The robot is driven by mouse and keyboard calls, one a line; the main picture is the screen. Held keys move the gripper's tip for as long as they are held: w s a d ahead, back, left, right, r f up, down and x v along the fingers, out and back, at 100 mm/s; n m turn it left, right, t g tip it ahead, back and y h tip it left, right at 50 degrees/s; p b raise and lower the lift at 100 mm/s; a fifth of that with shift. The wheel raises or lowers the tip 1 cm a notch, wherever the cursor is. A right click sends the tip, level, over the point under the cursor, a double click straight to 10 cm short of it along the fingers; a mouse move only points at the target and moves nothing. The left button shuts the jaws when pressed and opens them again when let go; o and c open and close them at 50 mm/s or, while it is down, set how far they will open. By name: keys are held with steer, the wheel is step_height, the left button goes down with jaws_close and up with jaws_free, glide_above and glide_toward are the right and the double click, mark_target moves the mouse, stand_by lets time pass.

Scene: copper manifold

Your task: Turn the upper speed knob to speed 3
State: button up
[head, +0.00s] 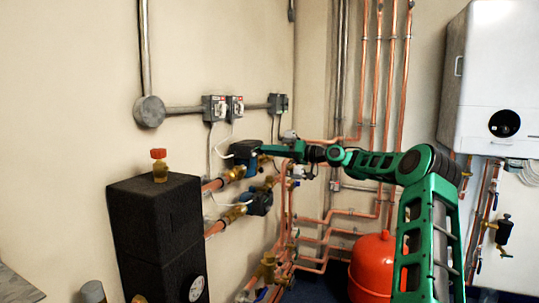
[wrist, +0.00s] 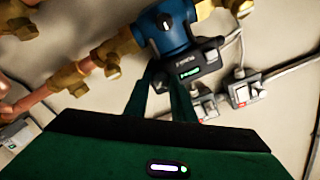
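The upper pump (head: 246,150) sits on the upper copper pipe, with a dark control box. In the wrist view it is a blue body (wrist: 168,28) with a black control box (wrist: 207,62) carrying a small lit green display. My gripper (head: 262,150) is right at this box in the head view. In the wrist view, my gripper's two green fingers (wrist: 162,80) stand apart with wall showing between them, their tips at the box's left end. The speed knob is not clearly visible; the fingertips and dark box hide whether they touch it.
A lower pump (head: 260,202) is close below. Wall switch boxes (head: 214,108) are above, and switches (wrist: 245,90) show beside the pump in the wrist view. Copper pipes and brass valves (wrist: 70,78) crowd the area. A red tank (head: 372,268) stands below my arm.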

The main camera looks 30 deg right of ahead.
steer(key=o, duration=0.3)
steer(key=shift+d+f, duration=0.15)
steer(key=shift+d, duration=0.1)
steer(key=shift+a, duration=0.15)
steer(key=v, duration=1)
steer(key=shift+s+d, duration=0.25)
steer(key=shift+d, duration=0.05)
